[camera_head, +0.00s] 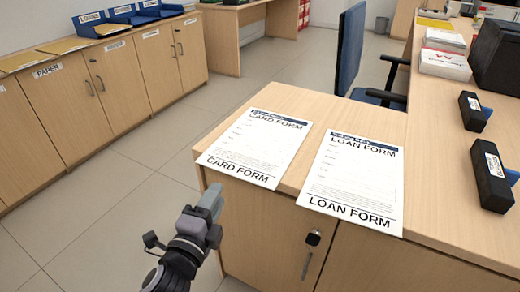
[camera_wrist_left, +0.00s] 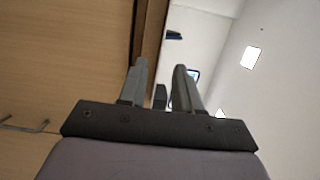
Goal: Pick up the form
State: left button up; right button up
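Two printed forms lie flat on the wooden counter and reach over its front edge. The card form (camera_head: 258,148) is on the left and the loan form (camera_head: 353,180) is on the right. My left gripper (camera_head: 213,200) is in front of the counter, below and apart from the card form's near edge. In the left wrist view its two fingers (camera_wrist_left: 160,90) stand a little apart with nothing clear between them. My right gripper is in neither view.
The counter (camera_head: 430,180) has a cabinet with a lock and handle below. Black stamp-like blocks (camera_head: 490,175) and a white box (camera_head: 444,64) stand at the right. A blue chair (camera_head: 350,50) is behind. Low cabinets (camera_head: 100,85) line the left, with open floor (camera_head: 110,210) between.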

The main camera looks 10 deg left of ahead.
pick_arm(q)
jog(key=w+d, duration=0.2)
jog(key=w, duration=0.4)
jog(key=shift+w, duration=0.3)
jog(key=shift+r, duration=0.1)
jog(key=shift+c, duration=0.3)
grip_shut()
